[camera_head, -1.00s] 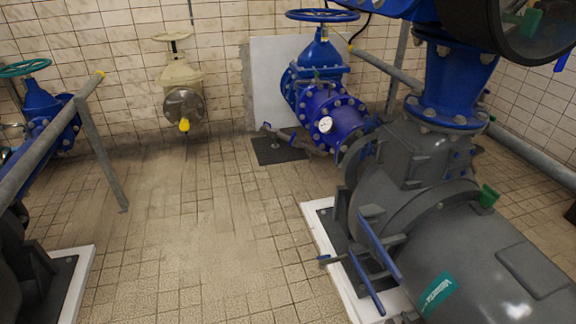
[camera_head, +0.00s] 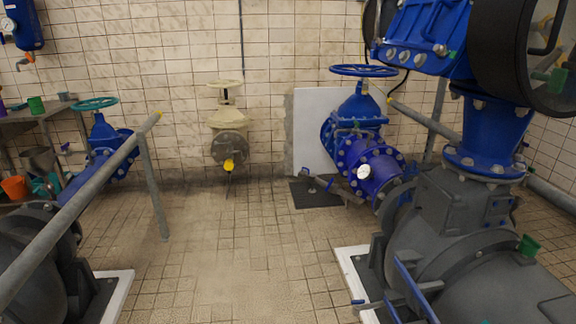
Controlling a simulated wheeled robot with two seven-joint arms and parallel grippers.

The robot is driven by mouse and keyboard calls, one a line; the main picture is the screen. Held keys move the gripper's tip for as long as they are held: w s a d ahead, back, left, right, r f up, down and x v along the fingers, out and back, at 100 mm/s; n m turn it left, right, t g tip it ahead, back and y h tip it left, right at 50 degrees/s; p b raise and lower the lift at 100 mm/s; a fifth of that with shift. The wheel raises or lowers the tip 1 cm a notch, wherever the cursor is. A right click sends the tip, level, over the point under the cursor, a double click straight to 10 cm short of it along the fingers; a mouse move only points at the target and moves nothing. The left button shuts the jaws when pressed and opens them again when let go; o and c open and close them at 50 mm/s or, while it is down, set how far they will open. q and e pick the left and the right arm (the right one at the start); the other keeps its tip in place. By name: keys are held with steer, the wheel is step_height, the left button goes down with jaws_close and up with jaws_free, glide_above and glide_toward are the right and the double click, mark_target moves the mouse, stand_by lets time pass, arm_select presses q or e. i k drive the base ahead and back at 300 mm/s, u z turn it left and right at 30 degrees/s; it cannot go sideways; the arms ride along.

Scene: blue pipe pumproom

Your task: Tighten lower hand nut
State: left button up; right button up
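A large grey pump (camera_head: 455,225) with blue flanged pipework stands at the right. Blue bars (camera_head: 412,285) and a small lever-like part (camera_head: 366,303) show low on its near side, cut by the bottom edge. I cannot tell which part is the lower hand nut. Neither of my grippers is in view.
A second pump (camera_head: 40,260) stands on a white-edged base at the left, behind a grey railing (camera_head: 85,205). A blue valve (camera_head: 358,130) with a gauge and a beige valve (camera_head: 227,130) are at the back wall. The tiled floor (camera_head: 235,255) between is clear.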

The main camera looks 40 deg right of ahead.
mark_target(408, 199)
steer(key=z, duration=0.15)
steer(key=i, duration=2.45)
steer(key=z, duration=1.05)
steer(key=i, duration=1.7)
steer(key=z, duration=1.95)
steer(key=i, duration=0.6)
steer(key=z, duration=0.35)
